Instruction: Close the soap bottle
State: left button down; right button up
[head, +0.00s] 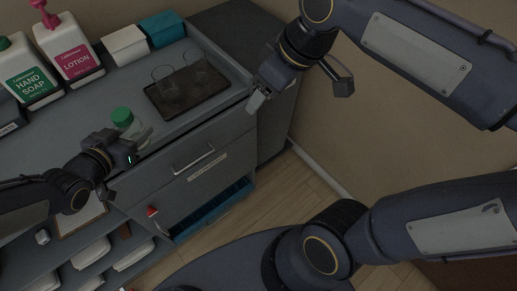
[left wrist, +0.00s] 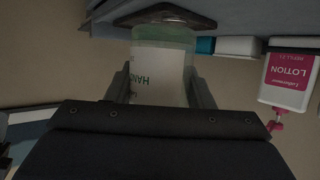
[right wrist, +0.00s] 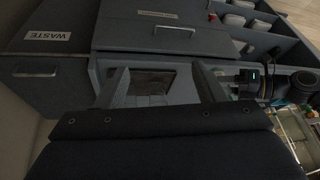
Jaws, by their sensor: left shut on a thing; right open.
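A small soap bottle (head: 133,130) with a green top (head: 122,115) stands near the front edge of the counter. My left gripper (head: 130,146) is shut on its body. In the left wrist view the pale bottle (left wrist: 158,80) with green HAND lettering sits between the fingers. The bottle's lower part is hidden by the gripper in the head view, and I cannot tell how firmly the green top is seated. My right gripper (head: 300,94) is open and empty, raised to the right of the tray near the counter's right end.
A large hand soap bottle (head: 30,80) and a pink-topped lotion bottle (head: 66,48) stand at the back left. White (head: 124,44) and teal boxes (head: 163,28) are behind. A dark tray (head: 187,100) holds two glasses. A drawer handle (head: 195,160) juts from the front.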

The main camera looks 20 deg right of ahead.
jog(key=s+d+f+m+t, duration=0.1)
jog(key=s+f+m+t, duration=0.1)
jog(key=s+f+m, duration=0.5)
notch_tip(320, 180, down, 3)
jog(key=shift+s+d+f+m+y, duration=0.1)
jog(key=shift+s+d+m+y, duration=0.2)
jog(key=shift+s, duration=0.9)
